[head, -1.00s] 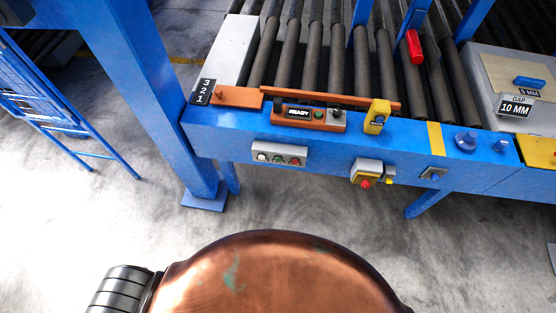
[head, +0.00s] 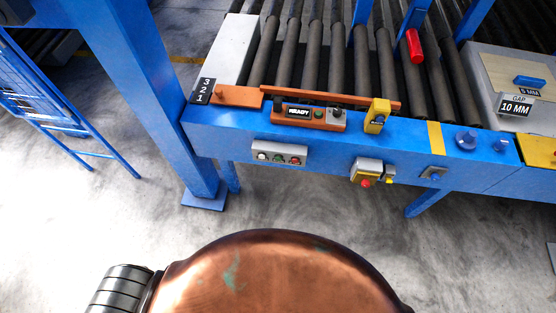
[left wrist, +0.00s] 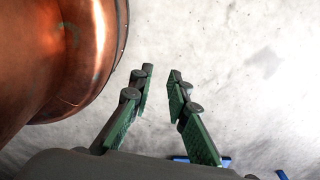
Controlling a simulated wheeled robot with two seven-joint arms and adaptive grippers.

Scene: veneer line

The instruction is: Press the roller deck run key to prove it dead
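The roller deck (head: 320,45) has dark rollers behind a blue front beam (head: 225,135). On the beam's front face sits a pale key box (head: 260,146) with a white key (head: 262,156), a green key (head: 279,159) and a red key (head: 296,161). Their markings are too small to read, so I cannot tell which is the run key. My left gripper (left wrist: 161,73) is open and empty over bare floor in the left wrist view. My right gripper is not in view.
A yellow box with a red stop button (head: 366,183) hangs on the beam. A blue post (head: 160,90) stands left of the beam, with a blue ladder-like frame (head: 75,130) beyond. Bare concrete floor lies between my copper-coloured body and the deck.

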